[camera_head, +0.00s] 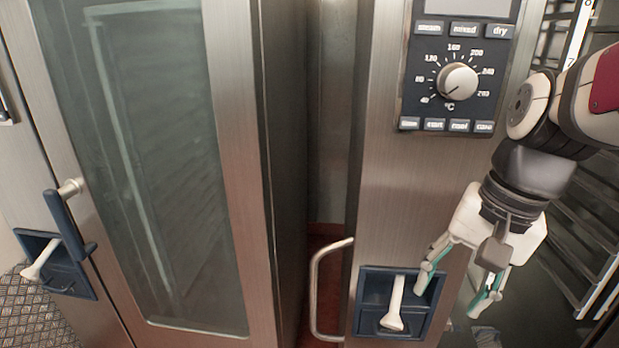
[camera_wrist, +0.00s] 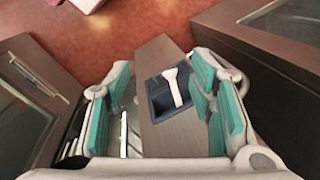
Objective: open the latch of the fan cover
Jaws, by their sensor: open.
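A white latch lever (camera_head: 395,308) sits in a dark blue recessed plate (camera_head: 366,300) on the steel panel below the dial. It points down, leaning slightly. The lever (camera_wrist: 173,88) and its blue recess (camera_wrist: 158,99) also show in the wrist view, between my fingers in the picture. My gripper (camera_head: 455,283) is open and empty, with teal pads. In the head view it hangs just right of the recess, one finger close to the plate's right edge. In the wrist view my gripper (camera_wrist: 160,78) appears apart from the lever; I cannot tell the exact distance.
A curved metal handle (camera_head: 318,290) stands left of the recess. A control panel with a dial (camera_head: 457,82) is above. A glass door (camera_head: 150,160) fills the left, with a second white lever (camera_head: 40,262) in a blue recess. Racks (camera_head: 590,215) stand at right.

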